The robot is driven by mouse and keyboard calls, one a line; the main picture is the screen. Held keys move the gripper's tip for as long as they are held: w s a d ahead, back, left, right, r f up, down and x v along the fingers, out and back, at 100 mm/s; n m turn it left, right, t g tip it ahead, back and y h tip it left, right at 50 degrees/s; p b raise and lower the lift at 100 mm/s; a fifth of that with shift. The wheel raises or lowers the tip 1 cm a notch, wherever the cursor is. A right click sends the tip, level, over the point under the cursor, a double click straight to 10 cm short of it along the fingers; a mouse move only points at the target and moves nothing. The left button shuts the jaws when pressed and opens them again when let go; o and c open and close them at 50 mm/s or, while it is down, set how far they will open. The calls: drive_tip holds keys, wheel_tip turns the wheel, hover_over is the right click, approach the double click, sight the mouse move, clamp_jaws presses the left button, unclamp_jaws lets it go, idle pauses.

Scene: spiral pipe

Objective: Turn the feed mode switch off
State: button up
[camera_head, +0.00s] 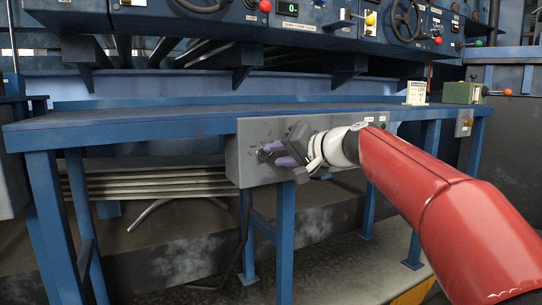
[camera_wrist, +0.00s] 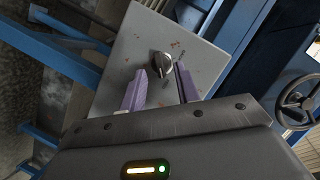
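The grey control box (camera_head: 246,134) hangs at the front edge of the blue bench. In the wrist view the box face (camera_wrist: 128,48) shows a dark rotary switch knob (camera_wrist: 161,64) with a light bar across it. Its label is too small to read. My gripper (camera_head: 274,153) is in front of the left part of the box. Its two purple fingers also show in the wrist view (camera_wrist: 161,82), spread apart. The knob lies just beyond and between the fingertips, with the left tip close to it. Contact cannot be told. In the head view the gripper largely hides the knob.
The blue bench (camera_head: 150,122) runs above the box, with legs and pipes below. A small sign (camera_head: 416,93) and a green box (camera_head: 461,93) stand at its right. A panel with handwheels (camera_head: 406,18) is above. My red arm covers the lower right.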

sight(266, 156)
drive_tip(key=shift+x, duration=1.4)
drive_tip(key=c, duration=0.6)
drive_tip(key=shift+c, duration=0.2)
drive_tip(key=shift+n, duration=0.3)
drive_tip(key=n+h, duration=0.2)
drive_tip(key=n, duration=0.1)
drive_tip(key=shift+s+a+t, duration=0.15)
drive_tip(key=shift+t, duration=0.15)
drive_tip(key=shift+n+t+h+b, duration=0.35)
drive_tip(key=shift+n+h, duration=0.75)
drive_tip(key=shift+n, duration=0.5)
